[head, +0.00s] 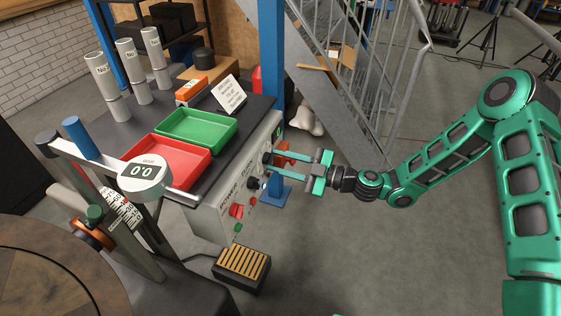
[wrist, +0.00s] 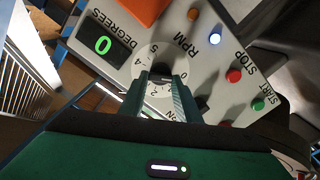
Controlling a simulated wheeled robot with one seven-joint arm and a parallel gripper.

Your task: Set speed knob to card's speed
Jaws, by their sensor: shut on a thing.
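The grey control panel (head: 225,205) is on the front of the bench unit. My gripper (head: 270,166) reaches it from the right. In the wrist view my gripper (wrist: 161,85) is shut on a dark round knob (wrist: 159,77) with a numbered scale around it; 2, 4 and 5 are readable. The fingers hide much of the knob, and I cannot tell where its pointer stands. The RPM label (wrist: 206,42) is beside the scale. A green 0 shows on the display (wrist: 103,45) marked DEGREES. The white card (head: 229,95) stands on the bench; its text is too small to read.
A red tray (head: 170,163) and a green tray (head: 198,130) are on the bench top. A red STOP button (wrist: 233,76) and a green START button (wrist: 257,104) are near the knob. A foot pedal (head: 241,267) lies on the floor. The floor below my arm is clear.

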